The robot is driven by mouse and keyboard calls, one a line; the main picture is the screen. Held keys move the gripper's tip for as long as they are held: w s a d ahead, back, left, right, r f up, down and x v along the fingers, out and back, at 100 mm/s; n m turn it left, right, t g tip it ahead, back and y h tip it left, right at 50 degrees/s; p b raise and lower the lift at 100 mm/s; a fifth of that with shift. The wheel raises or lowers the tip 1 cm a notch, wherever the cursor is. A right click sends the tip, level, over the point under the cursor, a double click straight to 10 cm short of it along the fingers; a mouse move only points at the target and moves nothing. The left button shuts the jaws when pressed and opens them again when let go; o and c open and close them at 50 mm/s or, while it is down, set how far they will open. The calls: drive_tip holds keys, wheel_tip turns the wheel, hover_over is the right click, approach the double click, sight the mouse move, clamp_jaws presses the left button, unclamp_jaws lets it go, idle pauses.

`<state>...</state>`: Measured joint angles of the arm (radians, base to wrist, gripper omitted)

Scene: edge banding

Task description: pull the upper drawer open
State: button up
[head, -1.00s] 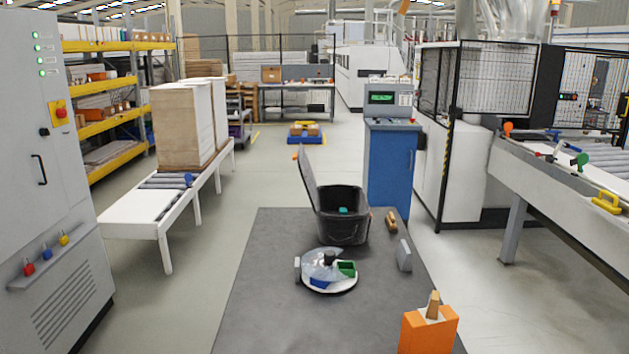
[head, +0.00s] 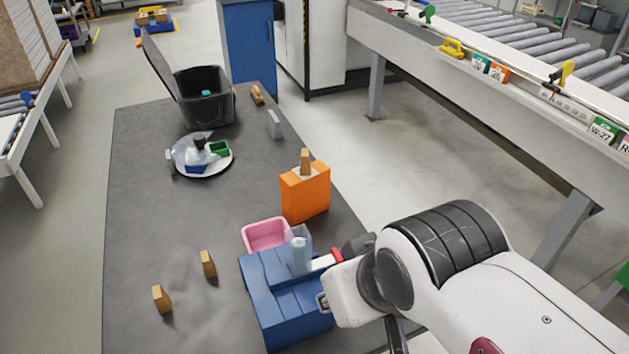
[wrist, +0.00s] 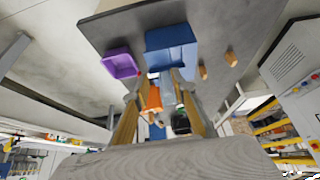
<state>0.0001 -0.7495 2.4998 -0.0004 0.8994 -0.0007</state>
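A blue stepped unit (head: 262,275) stands at the near end of the dark table, with a small grey handle (head: 322,302) low on its right side. I cannot tell which part is the upper drawer. The unit also shows in the wrist view (wrist: 168,42). My gripper (wrist: 154,78) appears open in the wrist view, two long fingers spread with a gap between them. In the head view my white wrist hides most of it, just right of the blue unit. Contact with the handle is not visible.
A clear cylinder (head: 299,257) is at the blue unit. A pink tray (head: 265,234) and an orange block (head: 305,194) stand behind it. Two wooden pieces (head: 208,264) (head: 161,298) stand at left. A black bin (head: 207,97) and round dish (head: 202,165) are farther back.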

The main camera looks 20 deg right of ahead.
drive_tip(key=w+d+r+n+t+h, duration=0.1)
drive_tip(key=w+d+n, duration=0.1)
drive_tip(key=w+d, duration=0.3)
drive_tip(key=w+d+r+n+h, duration=0.1)
drive_tip(key=w+d, duration=0.2)
drive_tip(key=w, duration=0.4)
drive_tip(key=w+d+f+n+t, duration=0.1)
drive_tip(key=w+d+f+n, duration=0.25)
drive_tip(key=w+d, duration=0.3)
drive_tip(key=w+d+f+n+t+h, duration=0.1)
drive_tip(key=w+d+f+n, duration=0.1)
drive_tip(key=w+d+n, duration=0.45)
drive_tip(key=w+d+f+n+t, duration=0.1)
drive_tip(key=w+d+f, duration=0.3)
drive_tip(key=w, duration=0.5)
drive_tip(key=w+d+f+n+t+y, duration=0.15)
drive_tip(key=d+f+n, duration=0.25)
drive_tip(key=f, duration=0.5)
drive_tip(key=w+d+f+n+t+y, duration=0.1)
drive_tip(key=w+d+f+n+y, duration=0.2)
drive_tip(key=f, duration=0.5)
drive_tip(key=s+a+f+n+t+y, duration=0.1)
drive_tip(key=s+f+n, duration=0.2)
drive_tip(key=s+f, duration=0.2)
drive_tip(key=s+f+n+t+y, duration=0.1)
drive_tip(key=s+f+n, duration=0.3)
drive_tip(key=f, duration=0.7)
drive_tip(key=shift+s+a+f+t+y, duration=0.35)
drive_tip(key=shift+s+f+y, duration=0.05)
drive_tip(key=shift+y, duration=0.35)
